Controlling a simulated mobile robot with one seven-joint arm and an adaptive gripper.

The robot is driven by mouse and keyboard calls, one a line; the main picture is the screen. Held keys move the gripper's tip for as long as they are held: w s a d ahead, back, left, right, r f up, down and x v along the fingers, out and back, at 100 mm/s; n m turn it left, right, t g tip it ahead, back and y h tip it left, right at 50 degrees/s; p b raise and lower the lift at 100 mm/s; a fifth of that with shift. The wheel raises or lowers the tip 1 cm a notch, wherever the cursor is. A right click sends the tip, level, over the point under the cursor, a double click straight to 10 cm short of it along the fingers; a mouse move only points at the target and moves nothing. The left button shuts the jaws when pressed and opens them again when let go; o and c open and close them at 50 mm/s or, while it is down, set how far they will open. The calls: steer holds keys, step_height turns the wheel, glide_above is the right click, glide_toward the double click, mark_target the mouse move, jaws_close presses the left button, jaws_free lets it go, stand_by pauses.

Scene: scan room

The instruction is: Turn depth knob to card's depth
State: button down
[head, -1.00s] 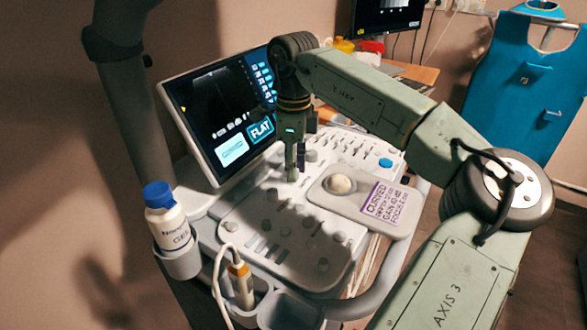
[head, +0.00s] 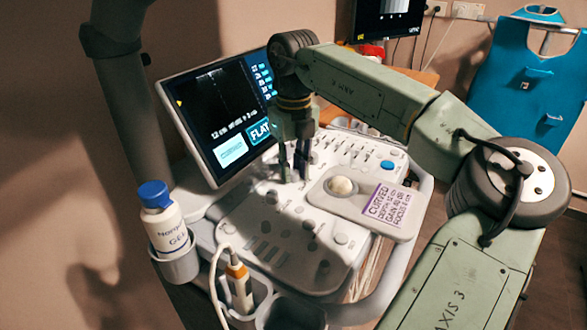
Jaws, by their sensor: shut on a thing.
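My gripper (head: 293,177) points down at the control panel (head: 250,222) of the ultrasound console, just right of the screen. Its two fingers are shut on a small knob at the panel's upper part. The knob is mostly hidden between the fingers, and I cannot read a label on it. The purple-and-white card (head: 384,205) lies at the panel's right, headed CURVED, with depth, gain and focus lines. Its depth digits are too small to read surely. The tilted screen (head: 220,112) shows a dark scan, a line that seems to read 12 cm, and a FLAT box.
A trackball (head: 341,186) sits left of the card. Several other knobs and sliders surround my gripper. A blue apron (head: 527,80) hangs at the right.

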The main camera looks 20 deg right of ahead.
mark_target(294, 172)
steer(key=shift+m, duration=0.4)
steer(key=c, duration=1.4)
jaws_free()
steer(key=shift+r, duration=0.1)
step_height(294, 172, up, 12)
steer(key=shift+f, duration=0.1)
